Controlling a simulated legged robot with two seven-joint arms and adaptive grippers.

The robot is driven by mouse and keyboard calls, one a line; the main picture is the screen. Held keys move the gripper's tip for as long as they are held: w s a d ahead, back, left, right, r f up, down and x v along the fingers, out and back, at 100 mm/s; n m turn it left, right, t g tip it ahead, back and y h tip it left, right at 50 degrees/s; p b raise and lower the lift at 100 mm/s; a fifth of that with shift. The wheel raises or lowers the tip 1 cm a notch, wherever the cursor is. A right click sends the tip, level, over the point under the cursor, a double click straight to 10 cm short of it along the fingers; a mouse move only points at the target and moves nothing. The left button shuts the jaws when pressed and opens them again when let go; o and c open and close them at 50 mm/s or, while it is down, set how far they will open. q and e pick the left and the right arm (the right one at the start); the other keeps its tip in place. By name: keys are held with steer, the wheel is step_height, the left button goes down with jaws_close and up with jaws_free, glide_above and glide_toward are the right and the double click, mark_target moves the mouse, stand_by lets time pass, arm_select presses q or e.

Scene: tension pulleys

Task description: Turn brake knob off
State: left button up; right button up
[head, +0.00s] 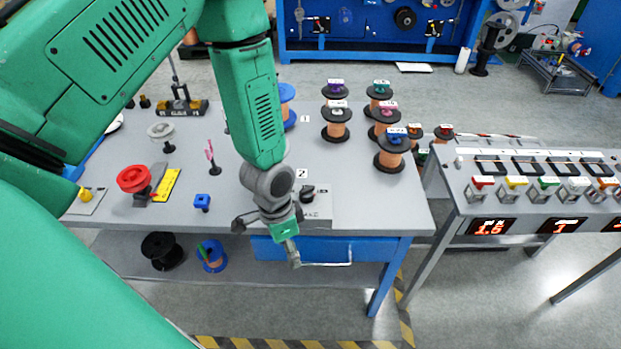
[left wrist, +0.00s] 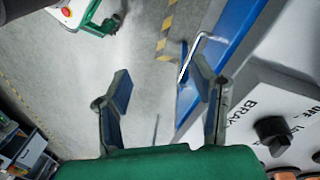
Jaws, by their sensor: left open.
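The brake knob (head: 307,193) is black and sits on a light grey box (head: 319,212) at the table's front edge. In the left wrist view the knob (left wrist: 274,131) is at the lower right, on a white panel with partly visible lettering that includes "BRAK" and "OFF". Which mark it points to is unclear. My left gripper (head: 268,242) is open and empty, in front of the table edge and left of the knob. In the left wrist view its fingers (left wrist: 162,88) are spread over the floor and drawer front, with the knob outside them, beyond the right finger.
A blue drawer with a silver handle (head: 325,263) is under the tabletop, close to my left gripper. Several wire spools (head: 336,125) stand on the table's right half. A red spool (head: 134,180) and a small blue part (head: 202,201) are left. A bench with displays (head: 490,227) stands right.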

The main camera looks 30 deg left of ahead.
mark_target(306, 189)
arm_select(q)
steer(key=w+a+r+m, duration=0.1)
steer(key=w+r, duration=0.1)
steer(key=w, duration=0.1)
steer(key=w+r+m, duration=0.1)
steer(key=w+r, duration=0.1)
steer(key=w, duration=0.1)
steer(key=w+a+r+m, duration=0.1)
steer(key=w+r+m, duration=0.1)
steer(key=w+r, duration=0.1)
steer(key=shift+w+a+r, duration=0.1)
steer(key=shift+w+a, duration=0.2)
steer(key=shift+w, duration=0.25)
steer(key=w+a+r+m+y, duration=0.2)
steer(key=w+r+m, duration=0.1)
steer(key=w+r, duration=0.3)
steer(key=f, duration=1.1)
steer(key=shift+s+a+f, duration=0.3)
steer(key=shift+s+a, duration=0.05)
steer(key=shift+a, duration=0.05)
steer(key=shift+d+f, duration=0.3)
steer(key=shift+a, duration=0.1)
steer(key=shift+a, duration=0.25)
steer(key=c, duration=1.1)
